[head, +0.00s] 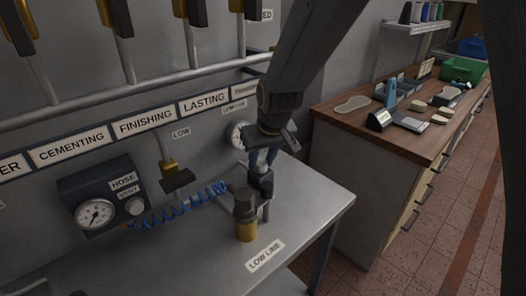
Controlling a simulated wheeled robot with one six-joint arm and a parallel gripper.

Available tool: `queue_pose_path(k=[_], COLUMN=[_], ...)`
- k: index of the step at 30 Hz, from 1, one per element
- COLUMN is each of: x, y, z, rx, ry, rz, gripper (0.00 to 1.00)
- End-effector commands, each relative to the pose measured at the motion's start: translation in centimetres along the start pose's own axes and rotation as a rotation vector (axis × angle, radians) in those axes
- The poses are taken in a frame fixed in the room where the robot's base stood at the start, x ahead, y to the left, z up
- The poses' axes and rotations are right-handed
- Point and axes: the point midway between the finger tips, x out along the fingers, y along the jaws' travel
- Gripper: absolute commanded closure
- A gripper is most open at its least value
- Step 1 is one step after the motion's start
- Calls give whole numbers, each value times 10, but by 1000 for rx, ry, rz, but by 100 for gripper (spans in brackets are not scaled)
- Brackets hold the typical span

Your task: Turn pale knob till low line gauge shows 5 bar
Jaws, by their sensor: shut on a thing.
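My gripper (262,182) points down over the metal bench, shut against the dark upper part of a brass fitting (246,231). The fingers hide part of the grip. The fitting stands upright behind a bench label reading LOW LINE (265,255). A round white gauge (236,136) on the wall, under a small label, is partly hidden by my arm; its needle cannot be read. A pale round knob (135,207) sits on the dark box at left, apart from my gripper, beside a larger gauge (95,214). That gauge's reading is too small to tell.
A coiled blue hose (185,207) runs from the box toward the brass fitting. A LOW-labelled wall coupling (177,179) hangs above it. The metal bench (312,203) has clear room at right. A wooden counter (405,140) with shoe lasts and tools stands beyond.

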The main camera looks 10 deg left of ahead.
Motion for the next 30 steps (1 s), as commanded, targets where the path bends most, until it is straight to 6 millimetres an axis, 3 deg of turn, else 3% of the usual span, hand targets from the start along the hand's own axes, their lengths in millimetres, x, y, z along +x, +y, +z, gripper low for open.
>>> queue_pose_path(k=[18, 30], x=[3, 2], y=[-3, -3], z=[-2, -2], rx=[313, 421], ry=[5, 3], rz=[129, 172], gripper=[90, 90])
